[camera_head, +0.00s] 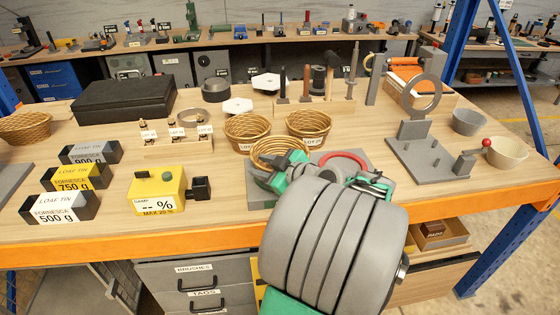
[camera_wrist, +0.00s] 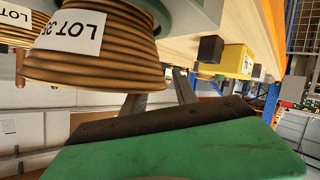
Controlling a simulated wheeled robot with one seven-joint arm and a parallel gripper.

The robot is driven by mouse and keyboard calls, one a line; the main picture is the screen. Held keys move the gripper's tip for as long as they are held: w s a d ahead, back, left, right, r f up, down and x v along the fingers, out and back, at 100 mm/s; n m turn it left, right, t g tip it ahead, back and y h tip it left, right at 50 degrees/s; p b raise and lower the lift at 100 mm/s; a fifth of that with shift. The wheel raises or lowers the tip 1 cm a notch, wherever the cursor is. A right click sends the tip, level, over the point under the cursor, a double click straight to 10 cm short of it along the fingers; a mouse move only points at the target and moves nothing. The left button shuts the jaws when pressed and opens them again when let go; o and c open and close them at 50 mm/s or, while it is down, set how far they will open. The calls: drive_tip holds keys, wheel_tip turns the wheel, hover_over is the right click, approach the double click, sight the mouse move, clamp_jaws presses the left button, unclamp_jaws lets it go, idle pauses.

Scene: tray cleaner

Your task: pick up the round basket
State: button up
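Two round wicker baskets with LOT labels stand on the bench in the head view, one left (camera_head: 246,132) and one right (camera_head: 308,126). A third round basket (camera_head: 277,150) stands in front of them, partly hidden by my arm and gripper. My gripper (camera_head: 270,172) is low beside this front basket. In the wrist view, a basket (camera_wrist: 95,55) with a LOT label fills the upper left. My gripper's two grey fingers (camera_wrist: 160,92) are apart close to its rim. I cannot tell whether they touch it.
A yellow meter box (camera_head: 157,190), loaf tins (camera_head: 60,206) and a black case (camera_head: 125,97) stand to the left. Another wicker basket (camera_head: 25,128) is at the far left. A grey ring stand (camera_head: 415,135) and bowls (camera_head: 508,152) stand to the right.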

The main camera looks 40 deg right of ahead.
drive_tip(key=shift+w, duration=0.1)
drive_tip(key=shift+c, duration=0.4)
clamp_jaws()
idle(0.9)
